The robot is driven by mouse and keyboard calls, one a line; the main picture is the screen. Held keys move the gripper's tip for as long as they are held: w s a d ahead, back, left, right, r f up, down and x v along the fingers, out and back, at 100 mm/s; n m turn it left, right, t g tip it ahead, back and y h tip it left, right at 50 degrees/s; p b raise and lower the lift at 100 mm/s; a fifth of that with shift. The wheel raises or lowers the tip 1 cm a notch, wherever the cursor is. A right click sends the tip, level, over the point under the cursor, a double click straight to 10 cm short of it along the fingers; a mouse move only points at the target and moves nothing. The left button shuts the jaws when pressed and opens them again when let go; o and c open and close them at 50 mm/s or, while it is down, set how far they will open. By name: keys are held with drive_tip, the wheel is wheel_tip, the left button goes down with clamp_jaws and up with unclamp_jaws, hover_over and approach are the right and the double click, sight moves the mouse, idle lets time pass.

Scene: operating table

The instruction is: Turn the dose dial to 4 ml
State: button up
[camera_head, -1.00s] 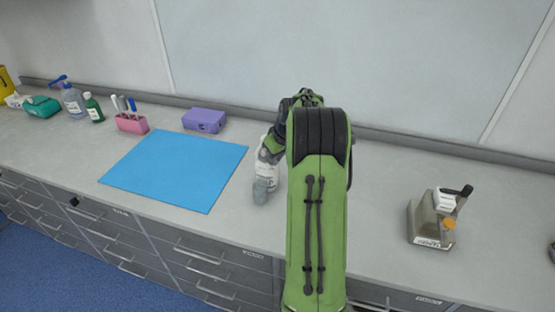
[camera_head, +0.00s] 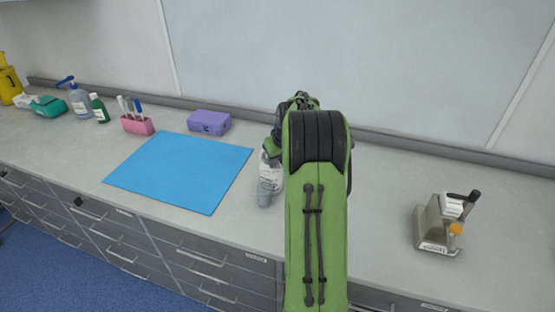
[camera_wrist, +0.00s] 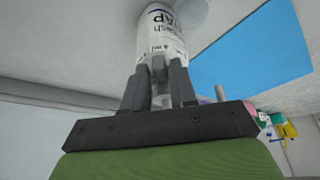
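The white bottle (camera_head: 270,176) with printed label stands on the counter just left of my arm, its right side hidden by the arm. A grey, see-through cup (camera_head: 264,194) shows at its near side. In the wrist view the bottle (camera_wrist: 160,22) appears upside down, with small print that seems to read "4 ml" near my fingers. My gripper (camera_wrist: 160,78) is at the bottle, with a small grey piece, seemingly the dose dial (camera_wrist: 158,68), between its fingertips. The fingers look closed on its two sides. In the head view the gripper is hidden behind my arm.
A blue mat (camera_head: 180,172) lies left of the bottle. A purple box (camera_head: 209,122), a pink pen holder (camera_head: 137,125) and bottles stand farther back left. A beige device (camera_head: 438,224) with a black handle stands at right. The counter between my arm and it is clear.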

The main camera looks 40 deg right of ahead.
drive_tip(key=shift+o, duration=1)
drive_tip(key=p+v, duration=0.2)
drive_tip(key=v, duration=1.3)
drive_tip(key=shift+r, duration=0.4)
